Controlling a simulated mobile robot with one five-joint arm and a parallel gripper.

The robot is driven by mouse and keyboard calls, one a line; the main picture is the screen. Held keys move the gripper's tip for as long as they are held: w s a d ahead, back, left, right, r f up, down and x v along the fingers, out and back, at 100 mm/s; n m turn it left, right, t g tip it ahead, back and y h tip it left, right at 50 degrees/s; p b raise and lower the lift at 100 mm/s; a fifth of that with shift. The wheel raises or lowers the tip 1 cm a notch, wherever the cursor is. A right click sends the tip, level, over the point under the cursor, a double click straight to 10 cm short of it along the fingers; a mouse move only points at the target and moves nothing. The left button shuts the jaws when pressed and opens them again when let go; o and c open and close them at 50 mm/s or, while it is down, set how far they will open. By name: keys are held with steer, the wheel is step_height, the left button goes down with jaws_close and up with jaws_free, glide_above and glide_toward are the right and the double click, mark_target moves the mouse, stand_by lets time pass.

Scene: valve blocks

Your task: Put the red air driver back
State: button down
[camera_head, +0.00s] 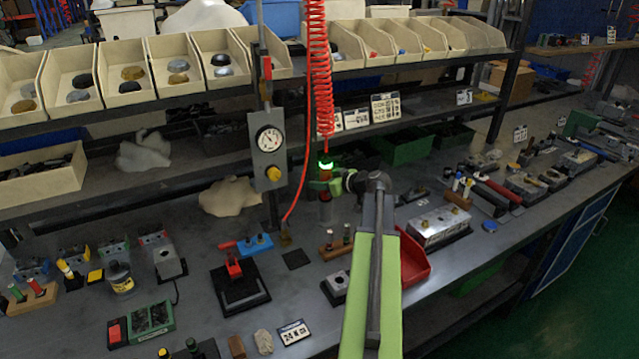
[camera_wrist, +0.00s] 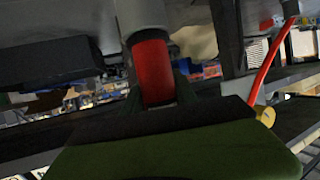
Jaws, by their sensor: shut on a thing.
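The red air driver (camera_head: 326,173) hangs upright below the red coiled hose (camera_head: 318,70), near the middle of the head view. A bright green glow shows at its top. My gripper (camera_head: 323,186) is shut around the driver's body, above the bench. In the wrist view the driver's red body (camera_wrist: 152,72) stands between my fingers (camera_wrist: 160,95), with a grey section (camera_wrist: 142,15) above it in the picture. A pale, see-through shape (camera_head: 325,211) shows just under the driver. I cannot tell if it touches anything below.
A gauge panel (camera_head: 268,150) stands left of the driver, with a thin red hose (camera_head: 304,170) between them. A wooden block with pegs (camera_head: 337,246) and a red tray (camera_head: 413,262) lie below. Parts bins (camera_head: 122,68) line the shelf above. A small dark pad (camera_head: 296,259) lies on the bench.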

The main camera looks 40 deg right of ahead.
stand_by(0.3)
steer(key=c, duration=0.9)
jaws_free()
steer(key=shift+s, duration=0.1)
steer(key=a+p+v, duration=0.1)
steer(key=p+v, duration=0.5)
steer(key=v, duration=1.1)
steer(key=shift+s+d+p, duration=0.2)
steer(key=shift+d+p, duration=0.1)
steer(key=shift+d, duration=0.2)
steer(key=shift+f, duration=0.1)
